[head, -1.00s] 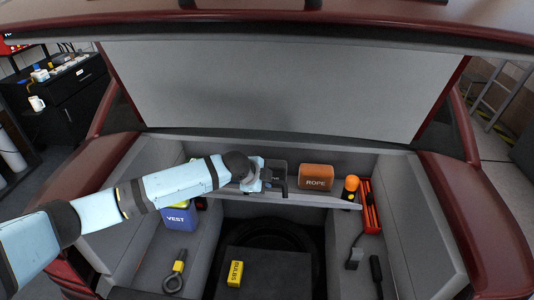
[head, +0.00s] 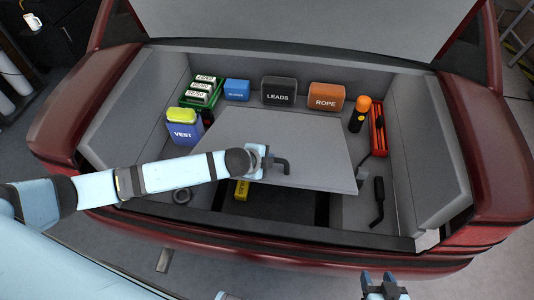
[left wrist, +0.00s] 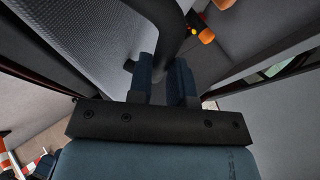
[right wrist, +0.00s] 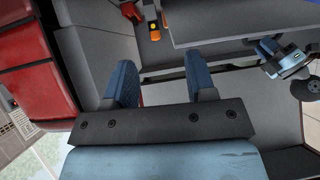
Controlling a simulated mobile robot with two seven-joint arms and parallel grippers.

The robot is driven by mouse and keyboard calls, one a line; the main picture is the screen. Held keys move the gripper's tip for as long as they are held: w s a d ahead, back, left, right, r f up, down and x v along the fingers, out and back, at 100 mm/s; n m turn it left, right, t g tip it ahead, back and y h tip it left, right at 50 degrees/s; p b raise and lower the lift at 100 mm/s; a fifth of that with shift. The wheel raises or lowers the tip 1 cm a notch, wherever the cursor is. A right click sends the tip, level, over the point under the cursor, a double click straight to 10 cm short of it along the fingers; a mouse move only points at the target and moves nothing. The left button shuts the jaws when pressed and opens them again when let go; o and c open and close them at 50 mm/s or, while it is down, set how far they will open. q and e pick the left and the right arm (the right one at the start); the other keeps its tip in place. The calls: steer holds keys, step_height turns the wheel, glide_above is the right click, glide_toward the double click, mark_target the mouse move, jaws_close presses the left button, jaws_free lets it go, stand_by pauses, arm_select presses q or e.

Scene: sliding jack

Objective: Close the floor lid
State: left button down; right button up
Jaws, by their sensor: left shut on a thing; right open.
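The floor lid (head: 285,135) is a grey panel tilted over the back of the floor well (head: 300,207). Its front edge is raised, and the well's dark opening shows in front of it. My left gripper (head: 264,162) is shut on the lid's black handle (head: 281,165) at the front edge. In the left wrist view my left fingers (left wrist: 165,82) close around the dark handle (left wrist: 178,30). My right gripper (head: 384,284) is open and empty, outside the trunk at the bottom of the head view. Its spread fingers (right wrist: 160,85) show in the right wrist view.
A yellow box (head: 242,190) lies in the well, partly hidden. Behind the lid stand a blue box (head: 237,90), the LEADS box (head: 279,92) and the ROPE box (head: 326,97). The VEST bag (head: 184,130) is at left; an orange flashlight (head: 360,114) and red case (head: 377,128) are at right.

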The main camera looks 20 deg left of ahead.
steer(key=shift+d, duration=0.15)
steer(key=shift+c, duration=0.2)
steer(key=shift+f, duration=0.15)
jaws_close()
step_height(320, 180, up, 15)
steer(key=g+h, duration=0.3)
steer(key=g, duration=0.7)
glide_above(347, 188)
steer(key=shift+m, duration=0.5)
steer(key=f, duration=0.5)
steer(key=w+f, duration=0.1)
steer(key=f, duration=0.2)
steer(key=shift+a+f, duration=0.15)
steer(key=shift+a, duration=0.05)
steer(key=f, duration=0.1)
steer(key=s+f, duration=0.1)
steer(key=f, duration=0.1)
steer(key=shift+d+f, duration=0.1)
steer(key=shift+f, duration=0.2)
steer(key=shift+s+f, duration=0.15)
steer(key=shift+f, duration=0.35)
